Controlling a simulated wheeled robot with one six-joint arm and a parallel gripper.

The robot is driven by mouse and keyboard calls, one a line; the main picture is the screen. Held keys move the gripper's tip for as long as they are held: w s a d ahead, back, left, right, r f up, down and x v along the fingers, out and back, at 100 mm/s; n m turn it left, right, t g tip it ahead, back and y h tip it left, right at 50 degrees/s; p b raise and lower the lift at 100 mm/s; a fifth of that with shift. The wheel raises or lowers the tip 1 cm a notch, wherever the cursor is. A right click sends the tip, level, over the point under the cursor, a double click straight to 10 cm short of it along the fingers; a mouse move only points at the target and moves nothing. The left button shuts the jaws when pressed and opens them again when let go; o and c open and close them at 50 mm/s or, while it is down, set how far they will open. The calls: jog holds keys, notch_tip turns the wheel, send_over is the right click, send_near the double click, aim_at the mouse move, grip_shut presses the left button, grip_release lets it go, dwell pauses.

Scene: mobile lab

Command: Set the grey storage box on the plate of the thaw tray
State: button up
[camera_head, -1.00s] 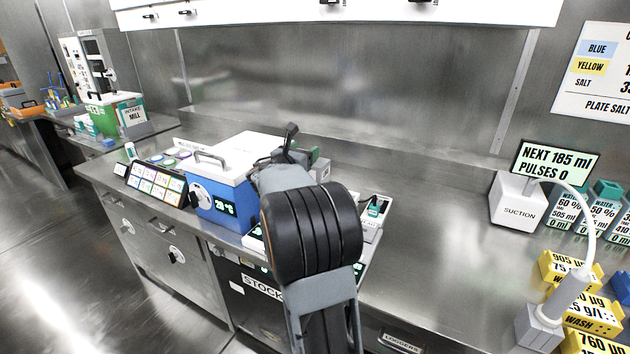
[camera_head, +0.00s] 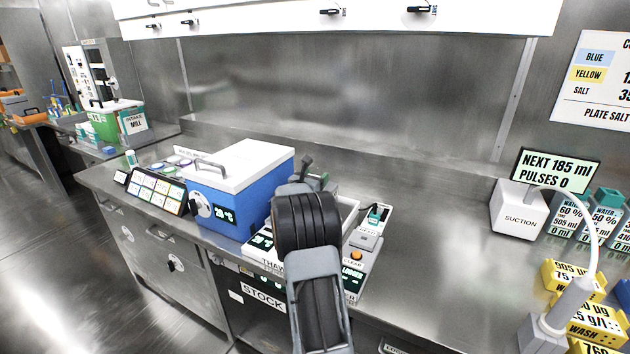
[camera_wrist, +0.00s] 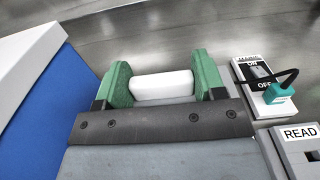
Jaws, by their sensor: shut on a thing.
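In the wrist view my gripper (camera_wrist: 162,72) has its two green fingers shut on a pale block (camera_wrist: 162,86), which I take to be part of the grey storage box. The rest of it is hidden by the gripper's dark bar and body. In the head view my arm hides the gripper and the box almost wholly. The thaw tray (camera_head: 273,264) is behind my arm, with its labelled front and white edges showing on the bench. Its plate is mostly covered by my arm. I cannot tell the gap between box and plate.
A blue bath with a white lid (camera_head: 240,165) stands close on the left, also in the wrist view (camera_wrist: 40,110). On the right are a switch with a teal plug (camera_head: 376,214) and a logger unit (camera_head: 362,243). The bench right of these is clear up to the suction unit (camera_head: 517,208).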

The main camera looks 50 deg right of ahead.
jog(key=shift+f, duration=0.3)
jog(key=shift+f, duration=0.15)
jog(key=o, duration=1.4)
